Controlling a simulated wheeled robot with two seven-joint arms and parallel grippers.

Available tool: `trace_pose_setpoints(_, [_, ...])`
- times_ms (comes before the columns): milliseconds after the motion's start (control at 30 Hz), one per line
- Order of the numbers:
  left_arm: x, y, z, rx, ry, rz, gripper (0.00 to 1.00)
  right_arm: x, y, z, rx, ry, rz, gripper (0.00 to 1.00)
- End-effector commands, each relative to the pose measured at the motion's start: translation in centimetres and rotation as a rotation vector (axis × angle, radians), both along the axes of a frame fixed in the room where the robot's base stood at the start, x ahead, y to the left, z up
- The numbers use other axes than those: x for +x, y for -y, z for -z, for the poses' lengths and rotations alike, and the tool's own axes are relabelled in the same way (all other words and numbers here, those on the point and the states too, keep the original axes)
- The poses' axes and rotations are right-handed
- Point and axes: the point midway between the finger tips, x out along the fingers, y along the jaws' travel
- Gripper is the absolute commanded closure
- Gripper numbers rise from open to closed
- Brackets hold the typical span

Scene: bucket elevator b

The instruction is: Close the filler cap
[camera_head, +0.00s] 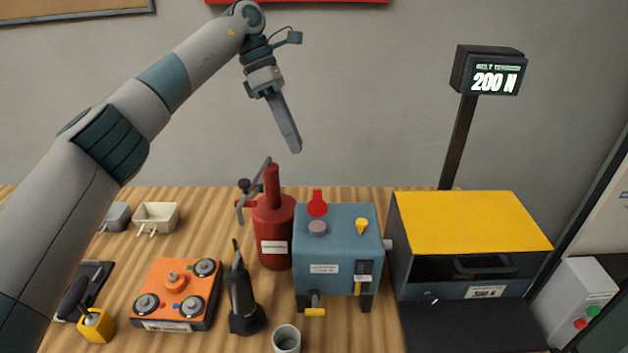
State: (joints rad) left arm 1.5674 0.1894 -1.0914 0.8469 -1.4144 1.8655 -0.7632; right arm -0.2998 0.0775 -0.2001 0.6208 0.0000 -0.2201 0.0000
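A blue box-shaped unit (312,250) stands on the wooden bench, near the middle of the view. A red round cap with a tab (317,205) stands upright at the back of its top, behind a grey round stub (318,228). The cap looks tilted up and off the stub; I take it for the filler cap. My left gripper (294,146) hangs in the air above and a little left of the unit, pointing down, touching nothing. Its fingers show side-on as one bar, so their gap is hidden. My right gripper is not in view.
A red cylinder with a lever (272,235) stands directly left of the unit. A yellow cone (361,226) is on the unit's top right. A yellow-topped machine (470,222) stands to the right, with a display post (460,130) behind it. A grey cup (286,339) is in front.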

Motion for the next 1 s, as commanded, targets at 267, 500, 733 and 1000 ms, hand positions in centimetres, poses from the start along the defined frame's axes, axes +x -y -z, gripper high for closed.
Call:
trace_pose_setpoints(267, [-1.3,2.0,4.2,-0.002,-0.003,0.002,0.77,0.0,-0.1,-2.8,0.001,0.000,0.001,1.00])
trace_pose_setpoints(500, [-2.3,3.5,7.8,-0.001,-0.002,0.002,0.77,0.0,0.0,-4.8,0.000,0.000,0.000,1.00])
trace_pose_setpoints(733, [-2.7,4.3,10.0,0.000,-0.001,-0.001,0.77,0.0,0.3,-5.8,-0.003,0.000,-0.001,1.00])
trace_pose_setpoints(1000, [-2.8,4.5,10.5,-0.001,0.001,-0.001,0.77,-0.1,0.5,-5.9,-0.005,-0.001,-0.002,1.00])
